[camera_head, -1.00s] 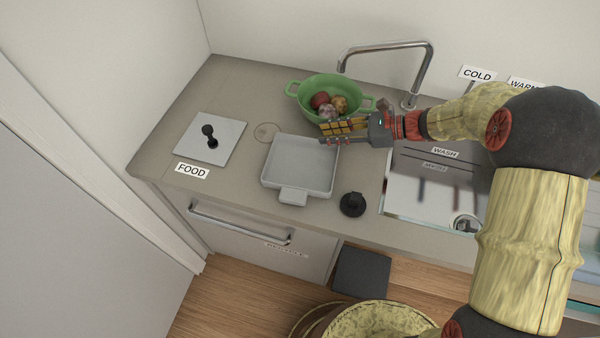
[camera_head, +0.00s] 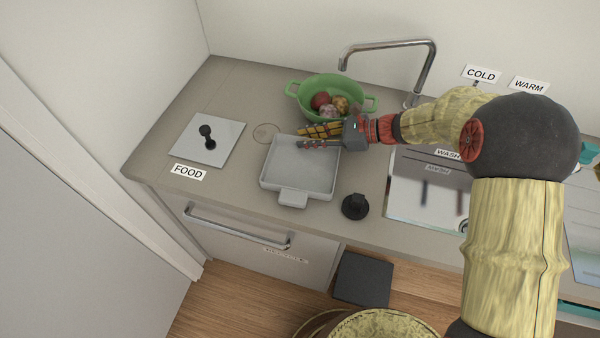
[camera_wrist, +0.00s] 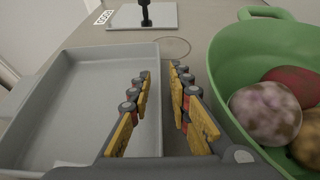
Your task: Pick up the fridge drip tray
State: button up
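The drip tray (camera_head: 290,178) is a light grey, shallow, square tray with a tab handle at its front, lying flat and empty on the counter. My gripper (camera_head: 299,138) is open at its far wall, pointing left along it. In the wrist view, the gripper (camera_wrist: 159,72) has one finger over the inside of the tray (camera_wrist: 80,105) and the other outside, towards the green colander. The tray's wall runs between the fingers. I cannot tell whether either finger touches it.
The green colander (camera_head: 314,108) holding several round foods stands close behind my gripper. A FOOD lid with a black knob (camera_head: 207,140) lies to the left. A black knob (camera_head: 355,206) and the sink (camera_head: 412,205) are to the right. A tap (camera_head: 426,65) rises behind.

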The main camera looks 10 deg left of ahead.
grip_shut()
dwell(0.7)
